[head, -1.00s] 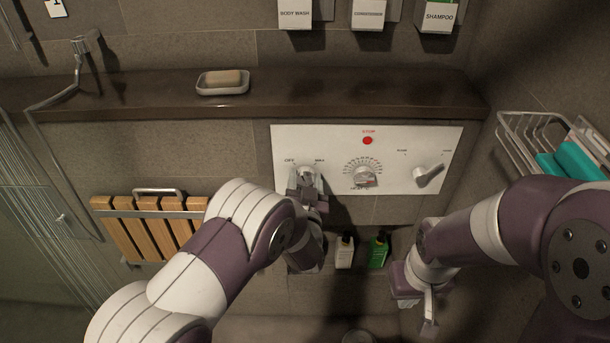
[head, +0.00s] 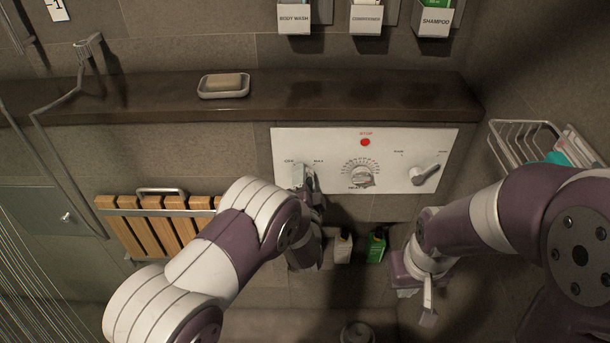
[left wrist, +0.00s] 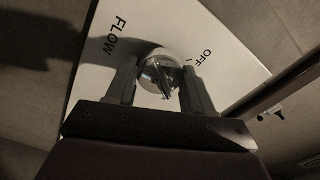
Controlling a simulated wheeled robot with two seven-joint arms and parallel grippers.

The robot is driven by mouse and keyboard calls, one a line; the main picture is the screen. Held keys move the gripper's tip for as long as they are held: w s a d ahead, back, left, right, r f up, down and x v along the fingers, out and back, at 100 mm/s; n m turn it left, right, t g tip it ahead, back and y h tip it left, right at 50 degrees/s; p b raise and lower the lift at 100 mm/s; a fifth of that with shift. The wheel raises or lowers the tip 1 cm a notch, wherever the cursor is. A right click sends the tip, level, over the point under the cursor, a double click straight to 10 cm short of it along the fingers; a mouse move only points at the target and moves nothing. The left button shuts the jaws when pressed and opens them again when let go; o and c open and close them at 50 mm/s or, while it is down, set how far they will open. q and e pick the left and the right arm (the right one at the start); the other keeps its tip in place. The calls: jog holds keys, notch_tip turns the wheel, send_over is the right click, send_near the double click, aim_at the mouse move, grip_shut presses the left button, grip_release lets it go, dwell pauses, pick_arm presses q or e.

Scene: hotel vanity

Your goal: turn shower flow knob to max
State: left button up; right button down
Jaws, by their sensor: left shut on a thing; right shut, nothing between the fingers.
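A white control panel (head: 385,141) is on the wall below the dark shelf, with OFF and MAX marks at its left part. My left gripper (head: 304,180) is at that left part and hides most of the flow knob in the head view. In the left wrist view, the round metal flow knob (left wrist: 160,76) sits between the two fingers of my left gripper (left wrist: 159,88), which is shut on it. FLOW and OFF lettering shows beside it. My right gripper (head: 427,300) is shut and empty, below the panel and away from it.
A middle dial (head: 361,177), a red stop button (head: 365,142) and a right lever (head: 425,175) share the panel. Small bottles (head: 376,245) stand below. A soap dish (head: 224,93) is on the shelf. A wire basket (head: 522,146) hangs at right, a wooden slatted seat (head: 160,230) at left.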

pick_arm(q)
jog(key=shift+r+m+p, duration=0.15)
jog(key=shift+m+p, duration=0.15)
jog(key=shift+m, duration=0.8)
jog(key=shift+w, duration=0.1)
jog(key=o, duration=1)
jog(key=shift+a, duration=0.1)
jog(key=shift+o, duration=0.2)
jog(key=shift+s, duration=0.2)
jog(key=s, duration=1.2)
jog(key=shift+s, duration=0.2)
